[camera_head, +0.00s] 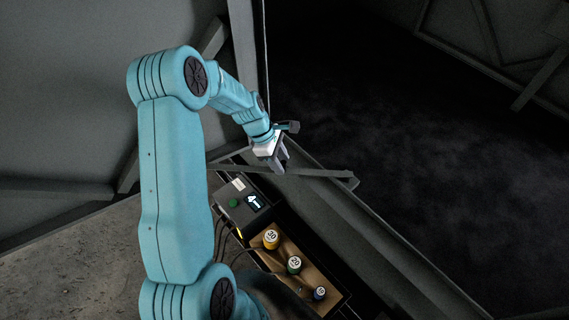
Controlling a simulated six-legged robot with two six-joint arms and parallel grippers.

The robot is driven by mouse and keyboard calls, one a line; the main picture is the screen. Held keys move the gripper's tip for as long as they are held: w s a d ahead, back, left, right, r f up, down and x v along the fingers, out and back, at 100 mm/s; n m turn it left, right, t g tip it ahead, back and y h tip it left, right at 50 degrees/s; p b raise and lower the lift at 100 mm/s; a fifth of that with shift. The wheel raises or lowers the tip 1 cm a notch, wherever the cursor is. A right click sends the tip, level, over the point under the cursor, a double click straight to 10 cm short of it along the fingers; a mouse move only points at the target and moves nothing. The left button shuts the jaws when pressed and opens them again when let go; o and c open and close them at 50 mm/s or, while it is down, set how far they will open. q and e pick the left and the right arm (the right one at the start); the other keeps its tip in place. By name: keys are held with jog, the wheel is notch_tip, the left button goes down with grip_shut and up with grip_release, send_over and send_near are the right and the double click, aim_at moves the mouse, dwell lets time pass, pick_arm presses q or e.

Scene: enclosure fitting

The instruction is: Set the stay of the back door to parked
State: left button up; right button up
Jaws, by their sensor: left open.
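A long thin grey bar, which looks like the stay (318,173), lies across the opening near the middle of the view. Its right end has a small block. My left gripper (279,164) is open at the bar, with its fingers pointing down. I cannot tell whether the fingers straddle the bar or touch it. Grey braced panels stand at the left (60,90) and upper right (490,40); I cannot tell which is the back door. My right gripper is not in view.
Below the bar is a dark control box (243,202) with a green button and a lit arrow display. A brown tray (262,258) holds yellow, green and blue numbered cylinders. Cables run beside it. A grey ledge (390,250) runs along the right, with dark open space beyond.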

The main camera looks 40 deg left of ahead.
pick_arm(q)
jog(key=shift+x, duration=1.35)
jog(key=shift+w+d, duration=0.1)
grip_shut()
